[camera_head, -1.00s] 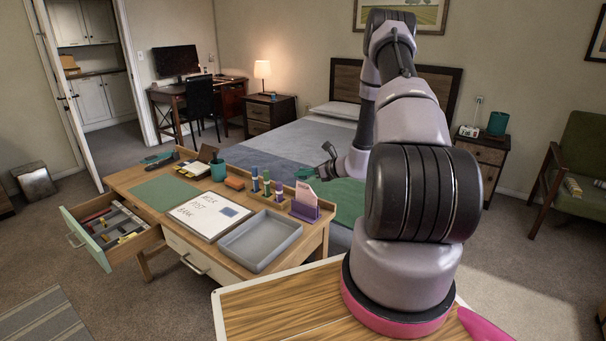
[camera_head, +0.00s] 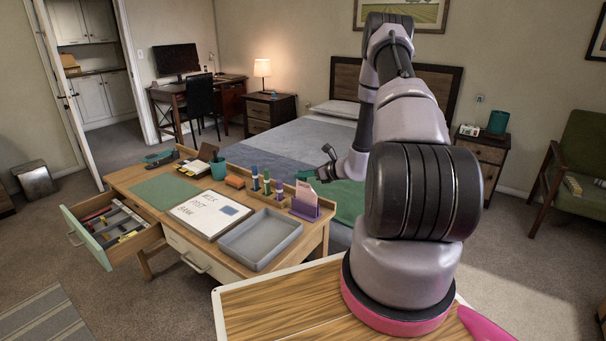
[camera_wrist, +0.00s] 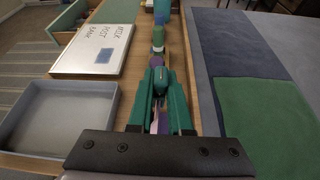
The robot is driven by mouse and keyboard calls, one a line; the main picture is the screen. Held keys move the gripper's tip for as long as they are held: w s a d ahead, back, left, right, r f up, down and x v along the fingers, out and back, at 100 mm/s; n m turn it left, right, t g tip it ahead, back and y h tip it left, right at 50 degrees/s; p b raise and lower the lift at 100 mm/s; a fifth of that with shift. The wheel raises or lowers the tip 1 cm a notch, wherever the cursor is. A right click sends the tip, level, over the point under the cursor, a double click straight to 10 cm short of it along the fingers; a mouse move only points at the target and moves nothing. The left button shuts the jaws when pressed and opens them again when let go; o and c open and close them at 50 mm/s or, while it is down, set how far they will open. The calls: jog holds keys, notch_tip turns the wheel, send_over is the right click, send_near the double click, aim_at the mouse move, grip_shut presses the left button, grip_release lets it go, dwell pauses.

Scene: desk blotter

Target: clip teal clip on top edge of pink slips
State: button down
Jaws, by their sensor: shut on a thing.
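The pink slips (camera_head: 305,191) stand upright in a purple holder (camera_head: 304,210) at the right end of the desk. My gripper (camera_head: 306,175) is right above their top edge. In the wrist view my gripper (camera_wrist: 160,78) is shut on the small teal clip (camera_wrist: 160,86), which is hard to tell from the green fingers around it. A strip of the pink slips (camera_wrist: 163,121) shows between the fingers, below the clip. The clip looks very close to the slips' top edge. I cannot tell whether it grips them.
Marker-like bottles (camera_head: 267,183) stand in a wooden rack left of the holder. A grey tray (camera_head: 259,262) lies in front, with a lettered white board (camera_head: 209,214) to its left. The open drawer (camera_head: 88,245) juts out at the left. The bed (camera_head: 275,142) lies behind the desk.

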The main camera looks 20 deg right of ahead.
jog(key=shift+f, duration=0.9)
jog(key=c, duration=0.8)
grip_release()
jog(key=shift+o, duration=0.2)
jog(key=shift+s, duration=0.1)
jog(key=v, duration=1)
jog(key=shift+s+d, duration=0.15)
jog(key=shift+s, duration=0.1)
jog(key=shift+r, duration=0.15)
